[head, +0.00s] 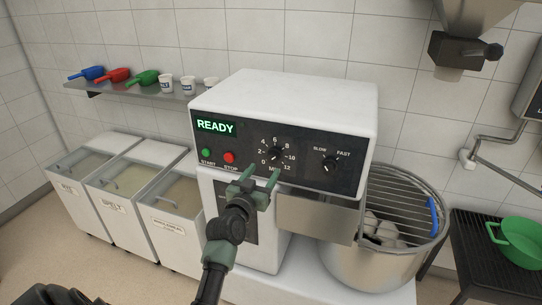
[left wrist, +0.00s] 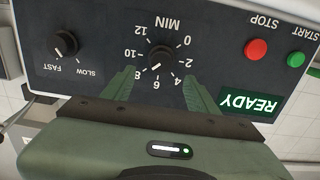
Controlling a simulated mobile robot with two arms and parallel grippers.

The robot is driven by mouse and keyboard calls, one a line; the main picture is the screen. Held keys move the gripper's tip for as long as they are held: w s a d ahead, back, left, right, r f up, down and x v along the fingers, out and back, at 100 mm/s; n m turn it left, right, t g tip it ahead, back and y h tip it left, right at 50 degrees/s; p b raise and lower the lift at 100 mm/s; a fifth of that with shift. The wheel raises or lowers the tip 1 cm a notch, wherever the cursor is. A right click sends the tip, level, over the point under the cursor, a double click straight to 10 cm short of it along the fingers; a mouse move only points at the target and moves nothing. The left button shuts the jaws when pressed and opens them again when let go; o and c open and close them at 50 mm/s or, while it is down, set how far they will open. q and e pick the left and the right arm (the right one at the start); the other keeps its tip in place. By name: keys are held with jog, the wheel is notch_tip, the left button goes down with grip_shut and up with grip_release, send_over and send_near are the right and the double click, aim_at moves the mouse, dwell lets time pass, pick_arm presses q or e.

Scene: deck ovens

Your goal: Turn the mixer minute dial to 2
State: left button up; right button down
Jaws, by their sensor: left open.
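The mixer (head: 285,95) is a white box with a dark front panel and a green READY display (head: 216,127). The minute dial (head: 276,154) is a small black knob ringed by numbers 0 to 12, marked MIN. In the left wrist view the panel is upside down and the minute dial (left wrist: 160,59) shows whole; its white mark seems to point toward 8, but it is small. My left gripper (head: 261,173) is open in front of the panel, just below the dial. In the left wrist view its green fingers (left wrist: 159,75) flank the dial without visible contact. My right gripper is not in view.
Start (head: 206,153) and stop (head: 229,157) buttons lie left of the dial, and a slow-fast knob (head: 329,164) right of it. A steel bowl with a wire guard (head: 392,208) stands at lower right. Bins (head: 172,212) stand left under a shelf (head: 140,91) with scoops.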

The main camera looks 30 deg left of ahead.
aim_at(271, 158)
pick_arm(q)
jog(key=shift+p+x, duration=0.7)
jog(key=shift+x, duration=3.2)
jog(key=shift+s+a, duration=0.1)
jog(key=shift+a, duration=0.05)
grip_shut()
